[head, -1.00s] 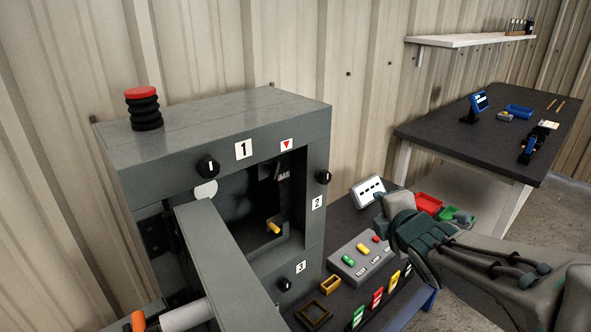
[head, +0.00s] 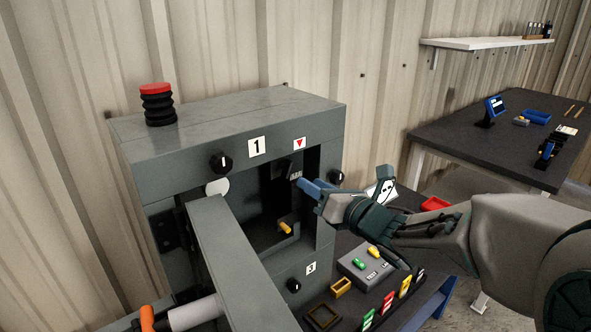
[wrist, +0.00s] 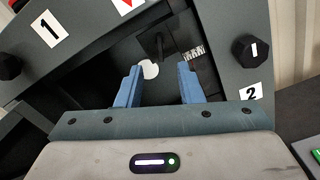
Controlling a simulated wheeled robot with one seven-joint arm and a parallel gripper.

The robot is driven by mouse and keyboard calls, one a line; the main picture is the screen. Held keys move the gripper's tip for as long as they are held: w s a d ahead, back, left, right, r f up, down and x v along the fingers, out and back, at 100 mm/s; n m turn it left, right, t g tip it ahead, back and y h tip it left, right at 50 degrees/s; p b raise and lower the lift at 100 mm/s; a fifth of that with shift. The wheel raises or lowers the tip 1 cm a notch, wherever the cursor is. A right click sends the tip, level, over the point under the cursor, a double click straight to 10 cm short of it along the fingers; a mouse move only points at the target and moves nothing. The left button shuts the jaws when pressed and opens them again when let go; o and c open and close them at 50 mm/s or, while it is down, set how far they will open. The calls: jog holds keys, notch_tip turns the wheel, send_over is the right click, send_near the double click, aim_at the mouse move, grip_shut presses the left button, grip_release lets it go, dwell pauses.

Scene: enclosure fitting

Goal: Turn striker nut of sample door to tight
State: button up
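The grey enclosure (head: 235,115) has an open door (head: 235,265) swung out toward me. Black knobs with white marks sit on its frame: one by label 1 (head: 221,163), one on the right post (head: 336,177), by label 2 in the wrist view (wrist: 251,50), and one by label 3 (head: 293,285). Which of them is the striker nut I cannot tell. My gripper (head: 312,187) is in front of the opening's right side, left of the right-post knob. Its blue fingers (wrist: 156,88) are apart with nothing gripped; a pale disc shows beyond them.
A yellow handle (head: 285,227) is inside the opening. A red-topped black stack (head: 157,104) stands on the enclosure. A button box (head: 366,266) and colored tags are on the bench below. A second dark table (head: 480,150) is at the right.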

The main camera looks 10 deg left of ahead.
aim_at(289, 171)
jog(key=p+x, duration=0.1)
jog(key=x, duration=0.6)
jog(key=shift+w+a, duration=0.15)
jog(key=shift+a, duration=0.05)
grip_shut()
